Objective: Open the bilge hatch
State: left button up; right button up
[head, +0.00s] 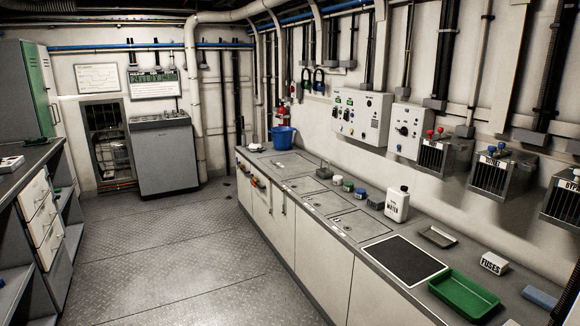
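No panel in the head view carries a readable bilge label, so I cannot tell which one is the bilge hatch. The diamond-plate floor (170,255) shows thin seams between its plates, and I see no raised lid on it. Flat inset panels (359,224) lie flush in the grey top of the long right counter (335,236). A further inset panel (305,185) is farther back, and these look closed. Neither of my grippers is clearly in view.
The aisle floor is clear. A left bench (30,152) with white drawers (40,213) bounds it. A grey console (163,158) and an open wall recess (108,142) are at the back. The right counter holds a blue bucket (283,138), a white bottle (397,206) and a green tray (463,296).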

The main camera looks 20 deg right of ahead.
aim_at(284, 166)
jog(key=i+u, duration=0.2)
jog(key=i, duration=2.4)
jog(key=i+z, duration=0.15)
jog(key=i, duration=0.8)
jog(key=i+j+z, duration=0.15)
jog(key=i, duration=0.8)
